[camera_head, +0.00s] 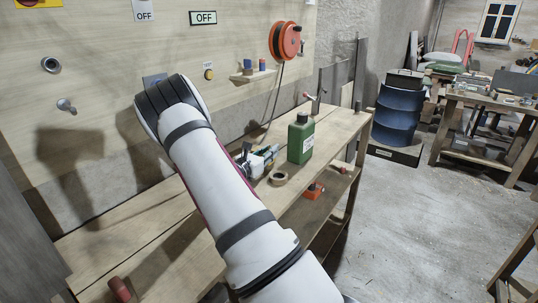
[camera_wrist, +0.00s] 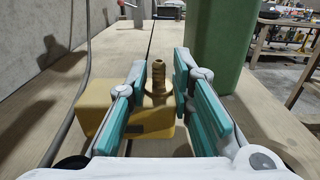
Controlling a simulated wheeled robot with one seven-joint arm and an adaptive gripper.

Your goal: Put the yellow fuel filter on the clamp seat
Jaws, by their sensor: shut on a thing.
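The yellow fuel filter (camera_wrist: 95,108) shows in the wrist view as a mustard-yellow block with a dark patch and a ribbed brass spigot standing up. My gripper (camera_wrist: 160,82) has its teal pads on either side of the spigot, shut on the filter; the pads hide parts of the body. I cannot tell whether the filter touches the bench. In the head view my gripper (camera_head: 264,158) is low over the bench, left of the green bottle, and the filter is not clear. I cannot make out the clamp seat for certain.
The green bottle (camera_head: 300,138) stands close right of my gripper, with a tape roll (camera_head: 278,177) in front. A grey clamp-like tool with a red handle (camera_head: 313,99) is at the bench's far end. A cable (camera_head: 274,95) hangs from the orange reel (camera_head: 285,41).

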